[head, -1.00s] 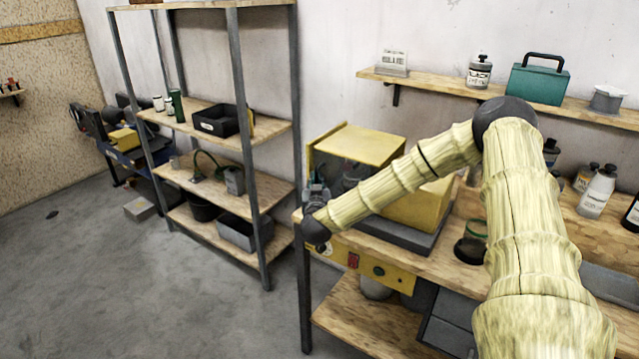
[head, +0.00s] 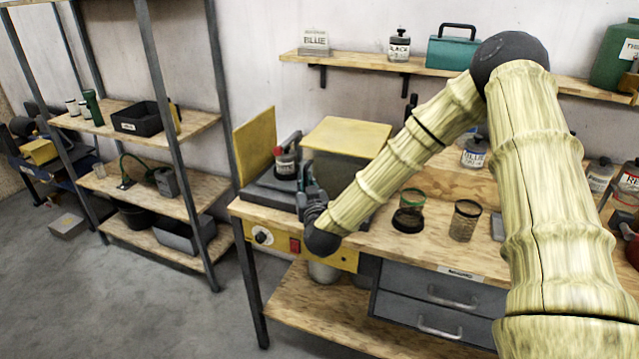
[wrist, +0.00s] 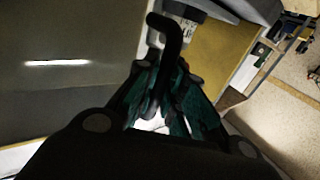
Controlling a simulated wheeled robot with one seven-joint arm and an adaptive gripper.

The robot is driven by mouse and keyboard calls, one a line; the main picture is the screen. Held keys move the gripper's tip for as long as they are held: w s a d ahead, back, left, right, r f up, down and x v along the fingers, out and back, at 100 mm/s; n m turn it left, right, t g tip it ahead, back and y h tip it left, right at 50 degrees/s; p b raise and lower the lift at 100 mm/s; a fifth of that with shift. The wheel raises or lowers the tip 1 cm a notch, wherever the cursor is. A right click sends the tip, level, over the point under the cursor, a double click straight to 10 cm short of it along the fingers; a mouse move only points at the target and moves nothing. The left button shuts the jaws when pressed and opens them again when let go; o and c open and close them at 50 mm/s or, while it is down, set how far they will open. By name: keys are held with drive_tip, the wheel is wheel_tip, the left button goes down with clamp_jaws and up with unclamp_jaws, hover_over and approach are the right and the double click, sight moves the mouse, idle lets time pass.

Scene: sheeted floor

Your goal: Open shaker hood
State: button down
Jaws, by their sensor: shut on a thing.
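The shaker (head: 270,192) stands on the bench with a low dark grey base. A yellow end panel (head: 254,145) rises upright at its left. The hood (head: 347,136), with a yellow top and darker front, sits over the right part, apart from that panel. A bottle with a red label (head: 286,166) shows uncovered in the gap. My gripper (head: 308,193) is at the hood's front left; in the wrist view my gripper (wrist: 168,75) is closed around a black curved handle (wrist: 172,35). My fingers hide part of the handle.
A control strip (head: 300,246) with a knob and red switch runs along the bench front. A metal shelf rack (head: 183,150) stands close at left.

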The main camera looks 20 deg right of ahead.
drive_tip(key=shift+s+d, duration=0.25)
drive_tip(key=shift+s, duration=0.05)
drive_tip(key=c, duration=1.5)
unclamp_jaws()
drive_tip(key=shift+s, duration=0.1)
drive_tip(key=v, duration=1.2)
